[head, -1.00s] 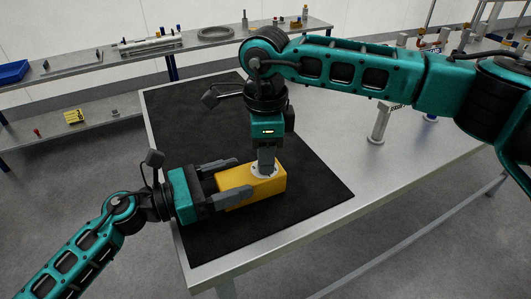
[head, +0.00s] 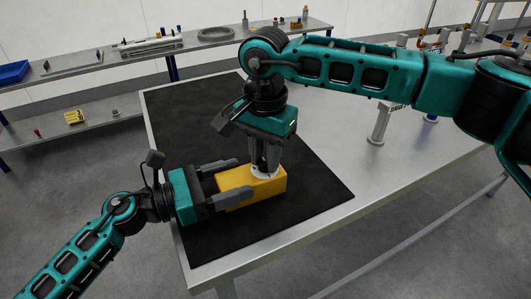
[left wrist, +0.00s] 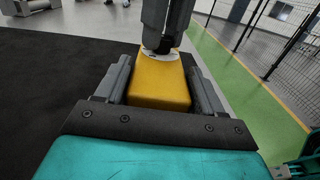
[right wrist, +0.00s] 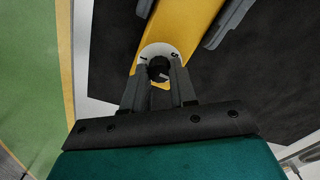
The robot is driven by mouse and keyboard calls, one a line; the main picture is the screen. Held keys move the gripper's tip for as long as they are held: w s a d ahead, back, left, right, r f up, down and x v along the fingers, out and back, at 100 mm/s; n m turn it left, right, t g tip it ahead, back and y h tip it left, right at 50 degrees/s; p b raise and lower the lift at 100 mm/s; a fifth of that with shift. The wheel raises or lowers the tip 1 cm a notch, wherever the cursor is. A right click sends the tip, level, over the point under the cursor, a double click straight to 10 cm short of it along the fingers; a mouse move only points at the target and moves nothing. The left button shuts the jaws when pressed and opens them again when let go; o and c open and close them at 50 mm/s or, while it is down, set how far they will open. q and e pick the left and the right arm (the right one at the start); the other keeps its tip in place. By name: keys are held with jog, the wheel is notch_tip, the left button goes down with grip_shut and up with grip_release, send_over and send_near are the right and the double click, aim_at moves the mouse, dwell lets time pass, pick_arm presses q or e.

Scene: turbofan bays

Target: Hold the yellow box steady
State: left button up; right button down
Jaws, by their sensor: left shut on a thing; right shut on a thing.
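The yellow box (head: 262,193) lies on the black mat (head: 315,195) on the metal table. My left gripper (head: 222,183) is shut on it, one finger along each long side; the box also shows between these fingers in the left wrist view (left wrist: 160,85). On the box's top is a white round dial (right wrist: 160,58) with dark marks and a dark knob (right wrist: 160,70) at its middle. My right gripper (right wrist: 160,88) points down from above, its fingers shut on the knob. Its fingers hide part of the dial in the head view.
The mat around the box is clear. A metal post (head: 379,125) stands on the table at right. Shelves behind carry a blue bin (head: 12,72), a grey ring (head: 215,33) and a small yellow item (head: 74,116).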

aim_at(265, 160)
jog(key=n, duration=1.1)
jog(key=shift+n, duration=0.3)
dwell(0.4)
jog(key=c, duration=0.9)
grip_release()
jog(key=shift+a+r, duration=0.1)
notch_tip(265, 160, up, 12)
jog(key=shift+f, duration=0.1)
